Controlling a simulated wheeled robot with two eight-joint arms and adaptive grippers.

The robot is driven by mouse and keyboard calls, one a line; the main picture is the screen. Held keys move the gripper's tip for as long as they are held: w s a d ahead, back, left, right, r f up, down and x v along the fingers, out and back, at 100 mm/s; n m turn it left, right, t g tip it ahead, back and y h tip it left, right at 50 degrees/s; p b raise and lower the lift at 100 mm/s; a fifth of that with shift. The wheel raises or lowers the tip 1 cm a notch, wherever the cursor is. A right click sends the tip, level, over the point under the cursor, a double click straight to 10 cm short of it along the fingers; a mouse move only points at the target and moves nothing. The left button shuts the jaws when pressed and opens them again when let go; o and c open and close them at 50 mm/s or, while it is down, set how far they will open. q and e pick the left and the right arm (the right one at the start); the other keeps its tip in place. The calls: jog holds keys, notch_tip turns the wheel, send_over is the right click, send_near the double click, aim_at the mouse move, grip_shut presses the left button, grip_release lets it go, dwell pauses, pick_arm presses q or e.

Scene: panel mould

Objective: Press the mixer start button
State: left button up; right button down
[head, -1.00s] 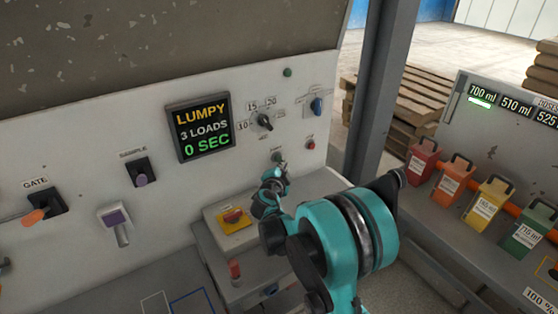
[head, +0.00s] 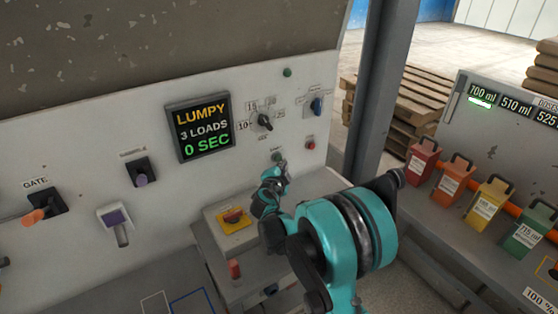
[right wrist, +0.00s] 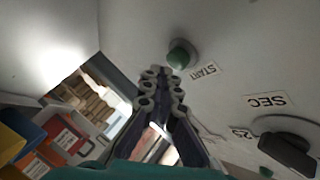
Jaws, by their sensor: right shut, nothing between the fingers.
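The green start button (right wrist: 181,55), labelled START, sticks out of the white panel in the right wrist view. In the head view the start button (head: 277,156) is small, just above my right fingertips. My right gripper (head: 279,170) is shut and empty, close to the panel. In the right wrist view my right gripper (right wrist: 163,84) has its fingertips just below and left of the button, with a gap showing in the picture. The mixer display (head: 200,127) reads LUMPY, 3 LOADS, 0 SEC. My left gripper is not in view.
A black timer dial (head: 265,122) and a red button (head: 310,145) sit near the start button. A yellow-plated red switch (head: 234,217) is on a grey box below. The gate lever (head: 38,214) is at far left. Coloured containers (head: 453,180) stand at right.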

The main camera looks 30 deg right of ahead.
jog(key=shift+w, duration=0.35)
